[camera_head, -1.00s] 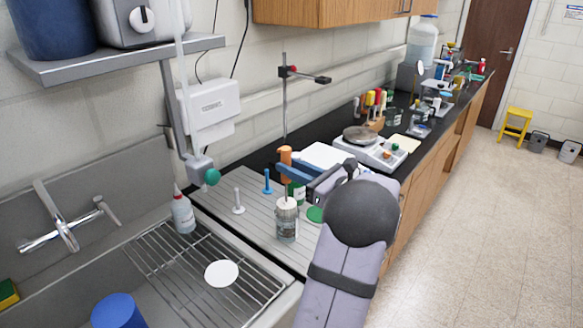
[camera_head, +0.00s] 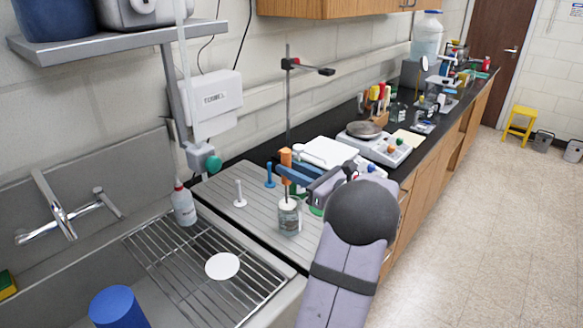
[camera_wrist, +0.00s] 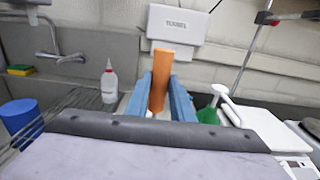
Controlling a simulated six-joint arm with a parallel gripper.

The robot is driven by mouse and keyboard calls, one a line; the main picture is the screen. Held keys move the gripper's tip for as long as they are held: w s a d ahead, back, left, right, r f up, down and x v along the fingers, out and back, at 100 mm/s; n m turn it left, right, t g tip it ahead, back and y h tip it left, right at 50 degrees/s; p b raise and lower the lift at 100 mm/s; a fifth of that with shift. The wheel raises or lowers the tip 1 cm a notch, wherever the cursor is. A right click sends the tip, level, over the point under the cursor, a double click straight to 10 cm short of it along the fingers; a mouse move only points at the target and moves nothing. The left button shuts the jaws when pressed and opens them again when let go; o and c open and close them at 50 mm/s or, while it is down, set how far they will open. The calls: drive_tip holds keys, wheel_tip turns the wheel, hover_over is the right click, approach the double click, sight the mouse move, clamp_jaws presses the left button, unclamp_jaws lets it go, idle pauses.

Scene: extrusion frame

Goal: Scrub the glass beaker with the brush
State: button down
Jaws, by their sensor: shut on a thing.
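The glass beaker (camera_head: 289,221) stands upright on the grey ribbed drainboard beside the sink. The brush has an orange handle (camera_head: 286,157), also seen in the wrist view (camera_wrist: 161,78), and a thin stem running down to a white head (camera_head: 288,204) at the beaker's mouth. How deep the head reaches is hard to tell. My gripper (camera_head: 288,173) is shut on the orange handle, above the beaker. In the wrist view its blue fingers (camera_wrist: 160,90) flank the handle. The beaker is hidden in the wrist view.
A white peg (camera_head: 240,194) and a blue peg (camera_head: 269,177) stand left of the beaker. A wash bottle (camera_head: 184,206) stands by the sink rack (camera_head: 185,262). A clamp stand (camera_head: 288,105) rises behind, and a balance (camera_head: 374,146) stands to the right.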

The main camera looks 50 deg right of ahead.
sight(290, 156)
drive_tip(key=shift+r+p, duration=1.55)
drive_tip(key=shift+r, duration=0.45)
drive_tip(key=shift+a, duration=0.1)
drive_tip(key=shift+s+a, duration=0.25)
drive_tip(key=shift+a, duration=0.1)
drive_tip(key=shift+f, duration=0.1)
drive_tip(key=shift+f+b, duration=1.75)
drive_tip(key=shift+f, duration=0.25)
drive_tip(key=shift+r+p, duration=1.6)
drive_tip(key=shift+r, duration=0.5)
drive_tip(key=shift+s, duration=0.15)
